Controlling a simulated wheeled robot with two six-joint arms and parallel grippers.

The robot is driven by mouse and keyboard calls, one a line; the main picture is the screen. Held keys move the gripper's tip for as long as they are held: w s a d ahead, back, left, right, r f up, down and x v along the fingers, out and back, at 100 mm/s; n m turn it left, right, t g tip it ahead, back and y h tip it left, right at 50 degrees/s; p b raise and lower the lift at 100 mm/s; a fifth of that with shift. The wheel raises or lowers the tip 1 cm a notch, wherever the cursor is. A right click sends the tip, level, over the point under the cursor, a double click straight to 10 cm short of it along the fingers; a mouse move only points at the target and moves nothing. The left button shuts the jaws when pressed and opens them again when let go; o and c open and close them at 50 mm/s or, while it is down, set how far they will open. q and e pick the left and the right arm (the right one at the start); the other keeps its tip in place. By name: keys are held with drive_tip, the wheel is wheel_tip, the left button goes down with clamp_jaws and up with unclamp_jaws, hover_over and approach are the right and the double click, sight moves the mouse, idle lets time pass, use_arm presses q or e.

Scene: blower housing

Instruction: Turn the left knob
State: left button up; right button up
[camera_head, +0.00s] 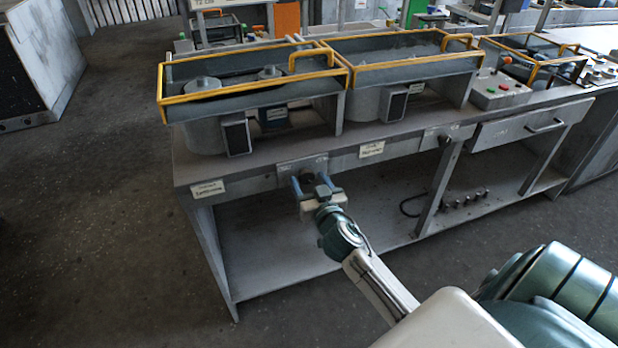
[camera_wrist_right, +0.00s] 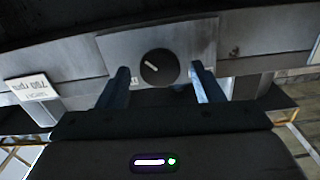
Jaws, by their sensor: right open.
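The left knob (camera_wrist_right: 159,67) is a round black dial with a pale pointer line, set on a grey plate on the bench's front edge. In the right wrist view it sits between and beyond the two blue fingers of my right gripper (camera_wrist_right: 162,88), and the picture appears upside down. The fingers are open, one on either side, with a gap to the knob visible. In the head view my right gripper (camera_head: 310,186) is at the bench front and the knob (camera_head: 306,179) is mostly hidden by it. My left gripper is not in view.
The workbench (camera_head: 400,141) carries yellow-framed housings (camera_head: 250,95) and a button box (camera_head: 500,90). Another knob (camera_head: 444,139) is farther right on the front edge. Paper labels (camera_head: 371,149) are on the front. The lower shelf (camera_head: 290,255) is mostly bare. The floor at left is clear.

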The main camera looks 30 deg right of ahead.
drive_tip(key=shift+w+d, duration=0.1)
drive_tip(key=shift+w, duration=0.25)
drive_tip(key=c, duration=1)
drive_tip(key=shift+o, duration=0.2)
